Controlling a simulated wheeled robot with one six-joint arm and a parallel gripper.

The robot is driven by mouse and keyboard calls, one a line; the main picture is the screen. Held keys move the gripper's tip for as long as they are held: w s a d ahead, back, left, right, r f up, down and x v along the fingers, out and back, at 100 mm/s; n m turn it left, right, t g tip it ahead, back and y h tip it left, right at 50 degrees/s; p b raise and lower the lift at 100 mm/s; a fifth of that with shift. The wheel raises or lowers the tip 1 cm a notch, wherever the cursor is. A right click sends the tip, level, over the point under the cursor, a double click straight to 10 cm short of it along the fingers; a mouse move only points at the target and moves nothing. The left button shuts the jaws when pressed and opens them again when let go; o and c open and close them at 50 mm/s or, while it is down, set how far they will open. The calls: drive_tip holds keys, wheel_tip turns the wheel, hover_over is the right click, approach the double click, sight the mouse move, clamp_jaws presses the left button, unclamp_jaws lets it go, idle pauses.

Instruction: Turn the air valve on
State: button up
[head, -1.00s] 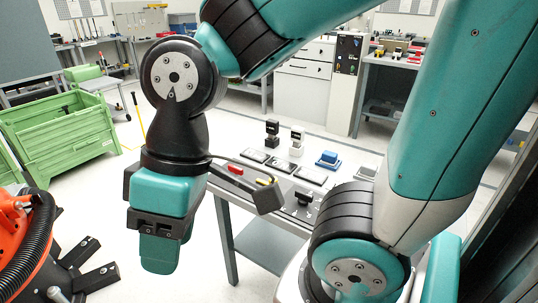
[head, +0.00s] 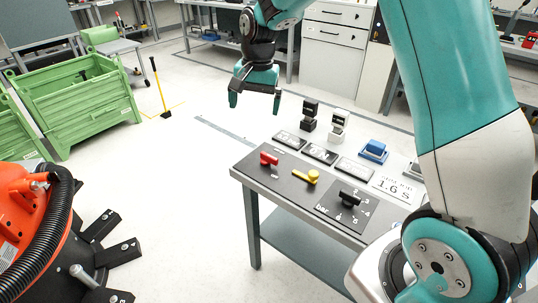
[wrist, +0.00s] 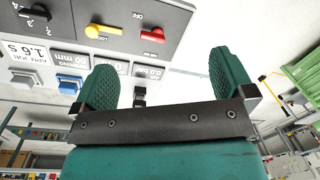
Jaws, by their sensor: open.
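A dark panel (head: 283,195) on the table carries a red handle (head: 268,159), a yellow handle (head: 311,177) and a black knob (head: 349,198) on a numbered dial. In the wrist view the red handle (wrist: 152,35) and yellow handle (wrist: 103,31) show beside lettering that includes "OFF". I cannot tell from the labels which one is the air valve. My gripper (head: 255,104) is open and empty, pointing down beyond the table's far left side, above and apart from the handles. Its two teal fingers (wrist: 162,68) are spread in the wrist view.
Green crates (head: 80,105) and an orange machine (head: 25,235) are at left. Open floor lies between.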

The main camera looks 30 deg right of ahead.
sight(269, 155)
drive_tip(key=w+d+f+m+h, duration=0.1)
drive_tip(key=w+d+f+m, duration=0.4)
drive_tip(key=w+d+f, duration=0.25)
drive_tip(key=shift+m, duration=0.3)
drive_tip(key=f+p, duration=0.1)
drive_tip(key=f, duration=1)
drive_tip(key=f+p, duration=0.1)
drive_tip(key=f, duration=0.5)
drive_tip(key=shift+s+d+f+p, duration=0.15)
drive_tip(key=shift+s+p, duration=0.2)
drive_tip(key=shift+s, duration=0.05)
drive_tip(key=c, duration=0.9)
